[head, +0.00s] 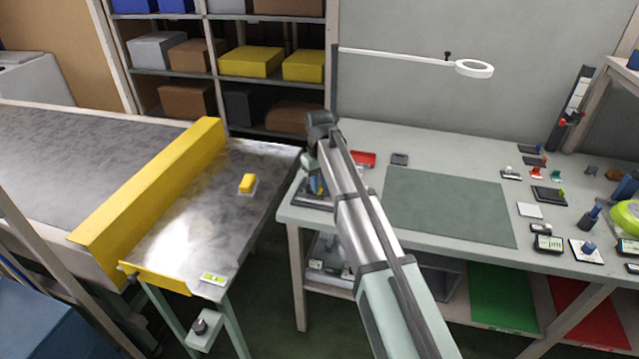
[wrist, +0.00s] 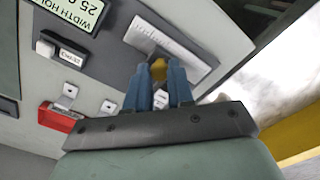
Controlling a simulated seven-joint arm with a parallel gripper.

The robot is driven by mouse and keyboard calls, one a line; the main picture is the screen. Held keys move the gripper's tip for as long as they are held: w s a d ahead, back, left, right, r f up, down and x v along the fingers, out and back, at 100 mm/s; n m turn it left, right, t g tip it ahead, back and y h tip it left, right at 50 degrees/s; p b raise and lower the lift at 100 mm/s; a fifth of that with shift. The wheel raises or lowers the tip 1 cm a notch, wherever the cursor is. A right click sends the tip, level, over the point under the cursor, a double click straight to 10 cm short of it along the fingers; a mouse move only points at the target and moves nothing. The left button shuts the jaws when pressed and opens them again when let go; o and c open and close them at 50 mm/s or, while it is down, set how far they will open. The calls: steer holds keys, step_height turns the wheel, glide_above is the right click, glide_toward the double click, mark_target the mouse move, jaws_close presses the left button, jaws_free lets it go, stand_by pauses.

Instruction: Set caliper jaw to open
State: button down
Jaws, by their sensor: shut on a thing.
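My gripper (wrist: 159,80) has two blue fingers, closed on a small yellow piece (wrist: 158,70) that appears to be the caliper jaw's grip. The piece sits at the lower end of a pale, slanted plate with scale marks (wrist: 172,45) on a grey panel (wrist: 105,60). Most of the jaw is hidden between and behind the fingers. A display (wrist: 78,10) beside it reads "WIDTH HOL…" and "25", partly cut off. In the head view my gripper (head: 317,187) is at the bench's left end, and my arm hides most of the caliper.
A button marked ZERO (wrist: 70,57) and a red part (wrist: 62,117) lie left of the fingers in the wrist view. The bench (head: 350,135) carries a clear green mat (head: 450,205) and several small devices at right.

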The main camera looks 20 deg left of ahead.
steer(key=shift+d, duration=1.95)
steer(key=c, duration=1)
jaws_free()
steer(key=shift+r, duration=0.1)
step_height(320, 180, up, 14)
steer(key=shift+f, duration=0.2)
